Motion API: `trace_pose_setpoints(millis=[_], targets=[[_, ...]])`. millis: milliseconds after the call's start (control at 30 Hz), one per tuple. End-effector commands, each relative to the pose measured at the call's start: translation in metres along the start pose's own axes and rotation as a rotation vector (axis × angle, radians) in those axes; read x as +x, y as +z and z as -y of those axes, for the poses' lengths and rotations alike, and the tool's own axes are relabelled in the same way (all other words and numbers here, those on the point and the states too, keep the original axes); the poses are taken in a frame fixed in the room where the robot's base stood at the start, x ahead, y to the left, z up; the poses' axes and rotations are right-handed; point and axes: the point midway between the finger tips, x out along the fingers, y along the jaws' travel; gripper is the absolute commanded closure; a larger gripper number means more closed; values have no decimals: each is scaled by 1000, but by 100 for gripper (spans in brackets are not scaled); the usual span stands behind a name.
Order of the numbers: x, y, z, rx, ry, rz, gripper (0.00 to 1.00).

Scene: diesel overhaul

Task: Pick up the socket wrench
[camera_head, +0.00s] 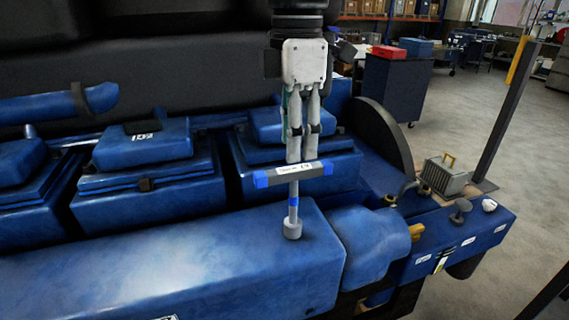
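The socket wrench (293,195) is T-shaped, with a grey crossbar handle with blue ends and a white label, and a thin shaft with a blue band. Its grey socket end points down. It is upright in front of the blue engine's covers, over the long blue casing (180,270). My gripper (302,160) points down from above, its two fingers close together at the middle of the handle. It looks shut on the handle, which hides the fingertips. I cannot tell whether the socket touches the casing.
Several blue engine covers (145,145) stand behind and left of the wrench. To the right are a grey ribbed box (445,175) with a yellow handle and a dark post (500,110). A dark cabinet (397,85) stands behind. Open floor lies at right.

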Motion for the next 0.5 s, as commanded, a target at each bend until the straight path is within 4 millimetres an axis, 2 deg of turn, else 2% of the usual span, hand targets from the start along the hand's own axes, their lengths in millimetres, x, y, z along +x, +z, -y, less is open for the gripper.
trace_pose_setpoints(millis=[267,500], targets=[[21,-1,3,1,-4,0,60],[54,-2,5,1,-3,0,60]])
